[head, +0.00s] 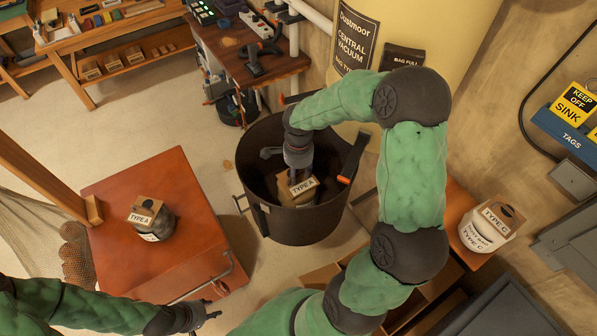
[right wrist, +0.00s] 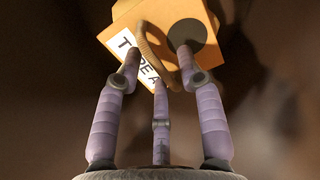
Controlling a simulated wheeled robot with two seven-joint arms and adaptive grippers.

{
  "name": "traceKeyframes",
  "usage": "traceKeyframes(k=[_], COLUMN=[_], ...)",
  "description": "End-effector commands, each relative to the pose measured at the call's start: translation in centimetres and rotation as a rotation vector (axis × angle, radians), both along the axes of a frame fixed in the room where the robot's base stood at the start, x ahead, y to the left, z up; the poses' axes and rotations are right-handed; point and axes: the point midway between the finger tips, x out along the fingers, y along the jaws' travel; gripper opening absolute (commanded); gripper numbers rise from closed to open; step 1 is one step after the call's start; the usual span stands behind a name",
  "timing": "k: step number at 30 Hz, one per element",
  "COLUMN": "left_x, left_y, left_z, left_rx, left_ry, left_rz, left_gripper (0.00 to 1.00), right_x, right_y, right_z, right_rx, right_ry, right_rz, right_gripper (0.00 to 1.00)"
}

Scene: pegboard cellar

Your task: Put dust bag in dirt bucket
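A dust bag with a cardboard TYPE A collar (head: 298,191) is inside the dark dirt bucket (head: 305,226), below the rim. My right gripper (head: 299,178) reaches down into the bucket at this collar. In the right wrist view the collar (right wrist: 202,15) is tilted, with a dark round hole and a tan loop (right wrist: 167,50). The right gripper's fingertips (right wrist: 158,65) are apart around the loop; whether they grip it I cannot tell. The bag's body is hidden. My left gripper (head: 214,309) is open and empty near the red cabinet's lower right corner.
Another TYPE A bag (head: 152,220) sits on the red cabinet (head: 190,258). A TYPE C bag (head: 488,225) stands on a shelf at right. The yellow central vacuum (head: 420,30) rises behind the bucket. A workbench (head: 284,66) stands behind left; the floor left of the bucket is clear.

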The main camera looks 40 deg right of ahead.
Motion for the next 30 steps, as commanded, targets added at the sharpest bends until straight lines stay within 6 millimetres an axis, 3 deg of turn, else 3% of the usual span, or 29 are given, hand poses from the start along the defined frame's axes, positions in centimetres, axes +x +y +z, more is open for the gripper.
traceKeyframes(k=[11,24,30], left_x=[0.0,0.0,0.0], left_y=[0.0,0.0,0.0], left_z=[0.5,1.0,1.2], left_rx=[0.000,0.000,0.000], left_ry=[-0.001,0.000,0.000], left_rz=[0.000,0.000,0.000], left_gripper=[0.39,0.39,0.39], right_x=[0.1,0.1,0.1], right_y=[-0.1,0.0,0.0], right_z=[1.1,9.5,11.7], right_rx=[-0.001,0.000,-0.001], right_ry=[-0.003,-0.004,-0.002], right_rz=[-0.001,0.000,0.000], right_gripper=[0.38,0.38,0.38])
